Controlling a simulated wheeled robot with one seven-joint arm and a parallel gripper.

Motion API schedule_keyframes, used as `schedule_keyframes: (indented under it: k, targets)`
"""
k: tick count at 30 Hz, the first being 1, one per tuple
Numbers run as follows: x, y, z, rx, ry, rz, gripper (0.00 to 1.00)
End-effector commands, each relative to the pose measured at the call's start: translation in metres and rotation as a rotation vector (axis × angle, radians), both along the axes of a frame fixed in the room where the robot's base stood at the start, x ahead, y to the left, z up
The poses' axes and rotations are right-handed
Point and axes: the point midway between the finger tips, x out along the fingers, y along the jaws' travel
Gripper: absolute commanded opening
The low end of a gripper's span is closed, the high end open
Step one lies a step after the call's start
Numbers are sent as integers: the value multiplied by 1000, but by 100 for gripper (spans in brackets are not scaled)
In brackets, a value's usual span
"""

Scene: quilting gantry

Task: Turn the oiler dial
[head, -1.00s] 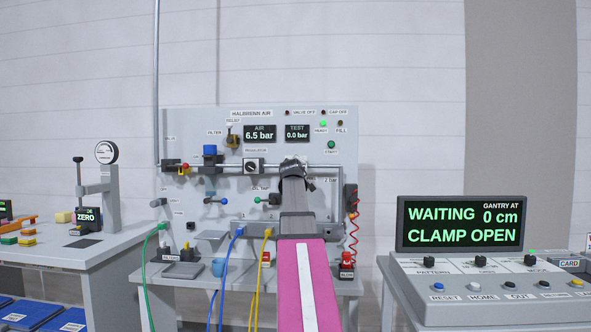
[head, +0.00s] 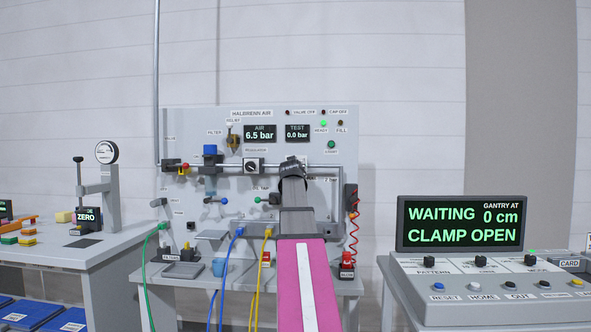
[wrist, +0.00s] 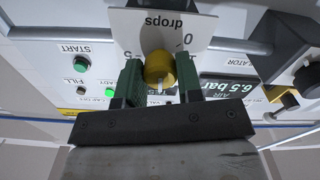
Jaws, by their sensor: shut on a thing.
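The oiler dial (wrist: 158,68) is a yellow knob on a pale plate marked "drops" (wrist: 163,24), with a 0 and a 5 at its sides, seen upside down in the wrist view. A pale mark on the dial faces the bottom of that picture. My gripper (wrist: 160,76) has its two green fingers on either side of the dial and is shut on it. In the head view, my gripper (head: 291,164) is at the air panel, below the bar displays, and hides the dial.
The air panel (head: 185,125) carries an AIR display (head: 260,133) at 6.5 bar and a TEST display (head: 297,132) at 0.0 bar. A regulator knob (head: 253,165) sits just left of my gripper. A control console (head: 480,272) stands at the right, reading WAITING and CLAMP OPEN.

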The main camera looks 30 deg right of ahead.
Motion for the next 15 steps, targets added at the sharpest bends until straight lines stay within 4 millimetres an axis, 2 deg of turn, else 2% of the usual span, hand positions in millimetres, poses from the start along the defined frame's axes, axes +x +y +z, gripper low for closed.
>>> schedule_keyframes:
  k: [15]
  targets:
    - [0, 0, 0, 59, -39, 0, 10]
